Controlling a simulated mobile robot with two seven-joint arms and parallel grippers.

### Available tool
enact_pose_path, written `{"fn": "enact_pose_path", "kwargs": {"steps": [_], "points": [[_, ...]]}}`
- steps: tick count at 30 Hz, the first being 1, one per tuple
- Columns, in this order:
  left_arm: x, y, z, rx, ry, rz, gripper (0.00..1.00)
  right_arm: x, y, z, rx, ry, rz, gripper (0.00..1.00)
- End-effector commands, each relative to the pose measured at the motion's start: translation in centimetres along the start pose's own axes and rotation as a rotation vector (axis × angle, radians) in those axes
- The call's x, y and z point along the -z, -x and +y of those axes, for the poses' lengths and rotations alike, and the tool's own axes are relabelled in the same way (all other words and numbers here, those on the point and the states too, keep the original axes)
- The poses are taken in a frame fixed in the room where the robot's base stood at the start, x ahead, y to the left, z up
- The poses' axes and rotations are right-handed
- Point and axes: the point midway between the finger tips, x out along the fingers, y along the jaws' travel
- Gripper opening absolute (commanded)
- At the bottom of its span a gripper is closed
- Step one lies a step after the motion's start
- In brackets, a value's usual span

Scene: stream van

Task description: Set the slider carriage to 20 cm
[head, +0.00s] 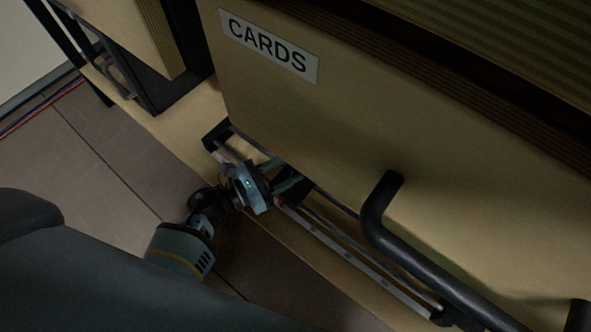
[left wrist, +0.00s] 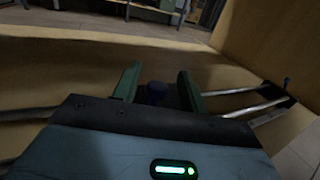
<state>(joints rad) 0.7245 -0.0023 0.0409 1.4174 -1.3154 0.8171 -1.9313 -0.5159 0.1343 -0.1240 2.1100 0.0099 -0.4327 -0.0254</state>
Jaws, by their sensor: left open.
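The slider has two pale metal rails (head: 345,244) running along a wooden ledge below the front marked CARDS. Its black carriage (head: 299,192) sits on the rails, partly hidden by my left gripper (head: 287,175). The fingers are open, with a gap on each side of the knob. The rails (left wrist: 240,106) also show on both sides in that view. Scale marks are too small to read. My right gripper is out of view.
A black end block (head: 216,136) closes the rails at the upper left, and another end block (head: 443,314) is at the lower right. A thick black handle (head: 378,215) juts out over the right part of the rails. Tiled floor (head: 110,150) lies at the left.

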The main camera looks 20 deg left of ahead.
Motion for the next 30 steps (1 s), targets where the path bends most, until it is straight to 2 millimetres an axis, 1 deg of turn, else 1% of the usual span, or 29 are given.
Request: {"fn": "enact_pose_path", "kwargs": {"steps": [2,5,8,15,19,24,30], "points": [[0.1,0.1,0.0,0.000,0.000,0.001,0.43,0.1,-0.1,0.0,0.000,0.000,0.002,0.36],[0.1,0.7,0.0,-0.001,0.001,0.001,0.43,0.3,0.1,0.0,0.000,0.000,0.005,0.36],[0.0,2.1,0.0,-0.001,0.000,-0.001,0.43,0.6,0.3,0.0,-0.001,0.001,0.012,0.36],[-0.3,6.0,0.0,-0.001,-0.001,-0.010,0.43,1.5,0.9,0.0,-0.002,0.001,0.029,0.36],[-0.4,7.6,0.0,-0.001,0.000,-0.015,0.43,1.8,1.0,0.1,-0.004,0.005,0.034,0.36],[-0.5,8.4,0.0,-0.001,-0.001,-0.018,0.43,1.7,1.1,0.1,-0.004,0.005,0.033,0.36],[-0.5,8.4,0.0,-0.001,-0.001,-0.018,0.43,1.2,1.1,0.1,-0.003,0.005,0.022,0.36]]}}
